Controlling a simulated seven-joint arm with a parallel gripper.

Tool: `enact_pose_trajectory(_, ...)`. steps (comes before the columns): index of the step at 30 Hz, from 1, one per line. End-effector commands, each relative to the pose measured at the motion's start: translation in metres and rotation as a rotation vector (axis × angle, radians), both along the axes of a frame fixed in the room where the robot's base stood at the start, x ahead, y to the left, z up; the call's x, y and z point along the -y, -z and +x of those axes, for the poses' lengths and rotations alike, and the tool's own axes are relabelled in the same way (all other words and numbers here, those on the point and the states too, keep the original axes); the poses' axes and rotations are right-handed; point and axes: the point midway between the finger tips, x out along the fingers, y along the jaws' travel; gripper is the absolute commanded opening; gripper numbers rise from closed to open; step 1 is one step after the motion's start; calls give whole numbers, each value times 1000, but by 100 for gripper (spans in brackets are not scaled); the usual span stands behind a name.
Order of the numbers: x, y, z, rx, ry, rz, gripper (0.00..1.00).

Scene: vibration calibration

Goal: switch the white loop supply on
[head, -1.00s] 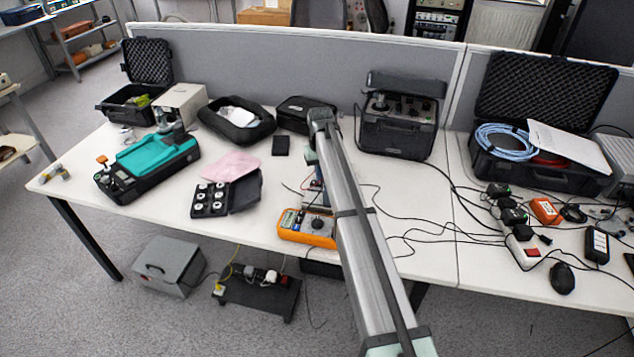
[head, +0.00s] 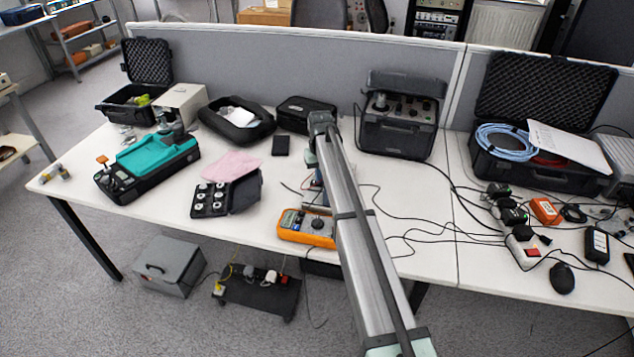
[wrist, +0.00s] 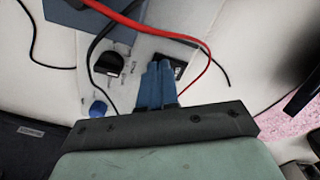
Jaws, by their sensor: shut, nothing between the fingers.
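The loop supply (wrist: 140,50) shows in the wrist view as a whitish panel with a black round part (wrist: 107,64), a blue knob (wrist: 98,108) and a dark rectangular part (wrist: 165,67). Red and black leads cross it. My gripper (wrist: 158,68) is shut and empty, its blue fingertips over the panel beside the dark rectangular part and partly covering it. I cannot tell whether they touch it. The switch position is not readable. In the head view my arm hides most of the supply and the fingers.
An orange multimeter (head: 307,228) lies close by at the table's front edge. A black case of round pieces (head: 210,198) and a pink cloth (head: 232,164) lie to the left. A black-cased instrument (head: 398,130) stands behind right. Loose cables (head: 405,237) run across the right side.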

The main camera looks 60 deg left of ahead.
Motion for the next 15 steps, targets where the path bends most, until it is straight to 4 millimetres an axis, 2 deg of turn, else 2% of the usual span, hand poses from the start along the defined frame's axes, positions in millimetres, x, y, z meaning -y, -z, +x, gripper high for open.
enact_pose_trajectory(9,0,4,0,0,0,0,0)
enact_pose_trajectory(15,0,-1,0,0,0,0,0)
